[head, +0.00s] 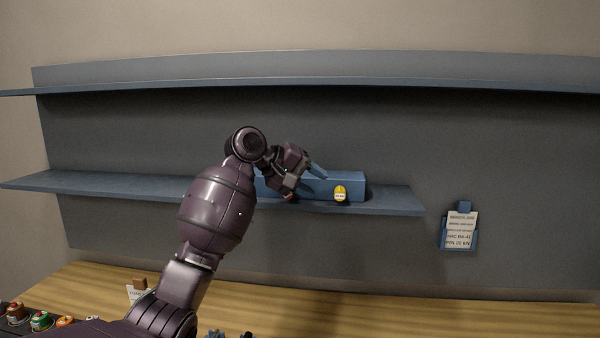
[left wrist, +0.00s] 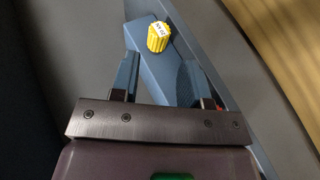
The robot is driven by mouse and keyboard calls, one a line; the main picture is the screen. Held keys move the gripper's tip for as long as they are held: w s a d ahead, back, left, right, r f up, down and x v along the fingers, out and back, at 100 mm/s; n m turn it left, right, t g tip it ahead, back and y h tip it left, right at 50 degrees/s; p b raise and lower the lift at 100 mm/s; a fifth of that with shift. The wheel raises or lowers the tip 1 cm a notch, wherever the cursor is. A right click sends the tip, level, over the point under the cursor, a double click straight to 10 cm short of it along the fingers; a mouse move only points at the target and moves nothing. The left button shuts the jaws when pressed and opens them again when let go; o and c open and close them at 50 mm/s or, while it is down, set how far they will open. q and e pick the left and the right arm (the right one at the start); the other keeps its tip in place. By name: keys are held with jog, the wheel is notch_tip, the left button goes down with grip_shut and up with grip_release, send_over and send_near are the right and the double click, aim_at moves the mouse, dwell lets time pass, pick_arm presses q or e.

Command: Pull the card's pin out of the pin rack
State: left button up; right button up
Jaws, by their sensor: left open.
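The pin rack (head: 352,180) is a long blue block on the lower shelf; it also shows in the left wrist view (left wrist: 150,62). A yellow pin (head: 340,193) with a small white label sticks out of its front; it shows in the left wrist view (left wrist: 158,37) as a ribbed yellow knob. The label is too small to read surely. My left gripper (head: 312,181) is open at the rack, with the yellow knob beyond its fingertips, apart from them. A white printed card (head: 460,228) hangs in a blue holder on the back panel; its print is blurred. My right gripper is not in view.
A red bit (head: 290,197) shows at the rack's left, mostly hidden by my gripper. The shelf (head: 395,202) has free room right of the rack. An upper shelf (head: 300,84) runs above. Several coloured knobbed items (head: 40,321) stand at the lower left by the wooden bench (head: 400,312).

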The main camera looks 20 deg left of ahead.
aim_at(335, 192)
pick_arm(q)
jog(key=shift+p+x, duration=0.55)
jog(key=shift+x, duration=2.65)
jog(key=shift+r, duration=0.1)
jog(key=c, duration=0.6)
jog(key=shift+c, duration=0.2)
